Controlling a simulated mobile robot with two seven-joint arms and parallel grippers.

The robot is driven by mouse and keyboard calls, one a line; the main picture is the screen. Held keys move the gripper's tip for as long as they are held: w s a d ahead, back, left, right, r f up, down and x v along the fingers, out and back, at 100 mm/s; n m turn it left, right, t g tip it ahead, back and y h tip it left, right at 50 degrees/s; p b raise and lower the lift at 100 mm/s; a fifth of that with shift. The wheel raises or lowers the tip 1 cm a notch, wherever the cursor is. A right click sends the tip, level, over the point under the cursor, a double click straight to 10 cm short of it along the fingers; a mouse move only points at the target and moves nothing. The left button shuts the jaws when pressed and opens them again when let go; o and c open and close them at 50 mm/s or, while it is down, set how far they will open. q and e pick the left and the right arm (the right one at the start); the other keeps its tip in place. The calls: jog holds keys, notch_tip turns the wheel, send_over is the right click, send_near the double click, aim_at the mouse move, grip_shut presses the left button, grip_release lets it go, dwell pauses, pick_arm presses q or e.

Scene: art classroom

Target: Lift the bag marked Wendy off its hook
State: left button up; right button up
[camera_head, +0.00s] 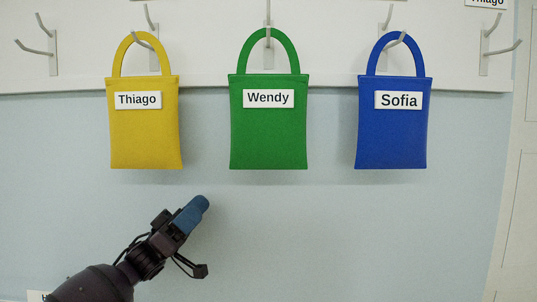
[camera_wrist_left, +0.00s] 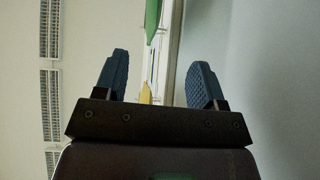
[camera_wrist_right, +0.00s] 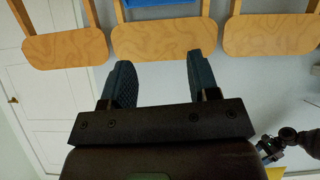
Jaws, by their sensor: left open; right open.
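The green bag marked Wendy (camera_head: 268,135) hangs upright by its loop handle on the middle hook (camera_head: 268,40). Its green edge also shows at the top of the left wrist view (camera_wrist_left: 152,20). My left gripper (camera_head: 191,214) is below and left of the green bag in the head view, apart from it. In the left wrist view its blue fingers stand open with nothing held between them (camera_wrist_left: 160,75). My right gripper (camera_wrist_right: 158,75) is open and empty in the right wrist view and does not show in the head view.
A yellow bag marked Thiago (camera_head: 145,135) hangs left of the green one, and a blue bag marked Sofia (camera_head: 391,135) hangs right. Empty hooks (camera_head: 53,50) (camera_head: 484,50) flank them. Wooden chairs (camera_wrist_right: 163,38) show in the right wrist view.

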aim_at(246, 169)
pick_arm(q)
jog(key=shift+m+g, duration=0.5)
jog(key=shift+g, duration=0.2)
jog(key=p+x, duration=0.1)
jog(key=x, duration=0.4)
jog(key=p+x, duration=0.1)
jog(key=x, duration=0.4)
jog(key=p+x, duration=0.2)
jog(key=x, duration=0.3)
jog(key=shift+a+r, duration=0.3)
jog(key=shift+r, duration=0.15)
jog(key=shift+d+r, duration=0.2)
jog(key=shift+d, duration=0.1)
jog(key=shift+c, duration=0.7)
jog(key=c, duration=1)
jog(key=shift+r+p, duration=0.3)
jog(key=shift+r, duration=0.05)
jog(key=shift+c, duration=0.2)
jog(key=shift+r, duration=0.35)
jog(key=shift+r+p, duration=0.5)
jog(key=shift+r, duration=0.25)
pick_arm(e)
notch_tip(246, 169, up, 6)
jog(key=shift+w+t, duration=0.3)
jog(key=shift+w, duration=0.15)
